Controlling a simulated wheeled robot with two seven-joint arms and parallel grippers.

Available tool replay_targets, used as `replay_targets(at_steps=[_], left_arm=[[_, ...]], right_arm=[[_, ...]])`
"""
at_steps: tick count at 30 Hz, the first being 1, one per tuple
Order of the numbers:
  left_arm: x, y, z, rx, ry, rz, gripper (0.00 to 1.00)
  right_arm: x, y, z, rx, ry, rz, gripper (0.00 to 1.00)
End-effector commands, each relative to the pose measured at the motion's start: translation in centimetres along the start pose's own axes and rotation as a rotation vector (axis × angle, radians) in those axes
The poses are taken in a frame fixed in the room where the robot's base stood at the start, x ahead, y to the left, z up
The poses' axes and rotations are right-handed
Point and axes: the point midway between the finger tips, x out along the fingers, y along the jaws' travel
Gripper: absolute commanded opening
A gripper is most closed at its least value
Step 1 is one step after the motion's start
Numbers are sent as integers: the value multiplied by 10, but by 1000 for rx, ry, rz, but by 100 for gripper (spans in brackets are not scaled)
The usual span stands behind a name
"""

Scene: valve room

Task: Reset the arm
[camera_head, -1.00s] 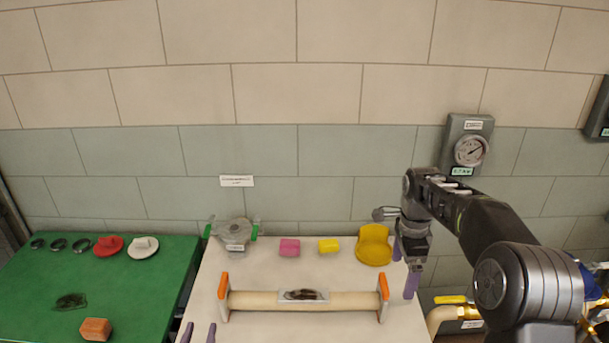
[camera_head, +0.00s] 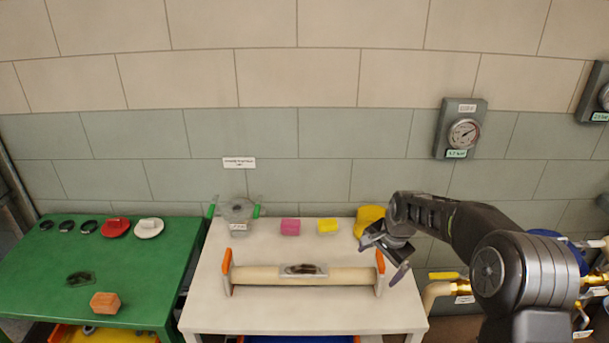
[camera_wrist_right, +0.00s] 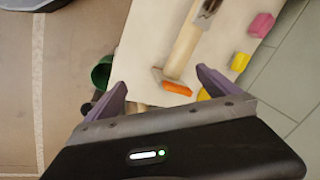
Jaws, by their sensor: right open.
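My right arm (camera_head: 470,235) comes in from the right in the head view, bent over the right edge of the white table (camera_head: 300,318). My right gripper (camera_head: 387,256) is open and empty near the right end of the long cylinder. In the right wrist view the purple fingers of the gripper (camera_wrist_right: 160,92) are spread apart with nothing between them. The cylinder (camera_head: 345,274) lies between two orange-topped end supports. A yellow rounded part (camera_head: 369,216) is partly hidden behind my gripper. My left gripper does not show.
A pink block (camera_head: 290,227), a yellow block (camera_head: 328,226) and a grey fitting with green handles (camera_head: 237,212) stand at the table's back. Left is a green table (camera_head: 140,270) with discs and an orange block (camera_head: 105,302). Pipes (camera_head: 440,290) run at right; a gauge (camera_head: 463,133) hangs above.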

Motion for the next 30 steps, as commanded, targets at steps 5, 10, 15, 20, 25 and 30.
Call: replay_targets(at_steps=[5, 10, 15, 20, 25, 30], left_arm=[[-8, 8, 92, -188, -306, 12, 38], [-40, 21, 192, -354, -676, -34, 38], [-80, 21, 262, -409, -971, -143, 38], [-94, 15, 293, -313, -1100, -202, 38], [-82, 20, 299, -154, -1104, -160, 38], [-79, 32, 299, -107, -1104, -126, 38]], right_arm=[[81, 28, 57, -293, -26, -80, 100], [162, 94, 144, -579, -54, -151, 100], [208, 186, 240, -760, -111, -179, 100], [218, 269, 320, -773, -231, -159, 100], [222, 308, 356, -731, -330, -134, 100], [225, 311, 354, -715, -332, -129, 100]])
